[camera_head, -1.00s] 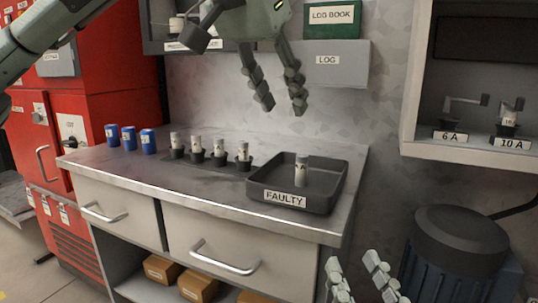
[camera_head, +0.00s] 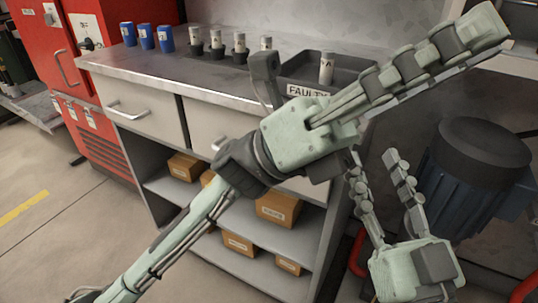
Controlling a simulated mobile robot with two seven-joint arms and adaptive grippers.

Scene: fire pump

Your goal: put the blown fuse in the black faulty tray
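A pale cylindrical fuse (camera_head: 326,69) stands upright inside the black tray (camera_head: 298,68) labelled FAULTY, on the right end of the counter. My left gripper (camera_head: 486,34) crosses in front of the tray, its arm from the lower left. It hides the tray's front right part. Its fingers point up and right, well past the fuse, seen nearly edge-on, so their gap cannot be judged; nothing shows between them. My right gripper (camera_head: 373,162) is open and empty at the lower right, fingers up, below the counter's right end.
Several pale fuses in black holders (camera_head: 217,44) stand left of the tray. Three blue cylinders (camera_head: 146,37) stand farther left. A counter (camera_head: 105,62) has drawers and shelves with cardboard boxes (camera_head: 278,208). A dark blue motor (camera_head: 470,190) is at the right.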

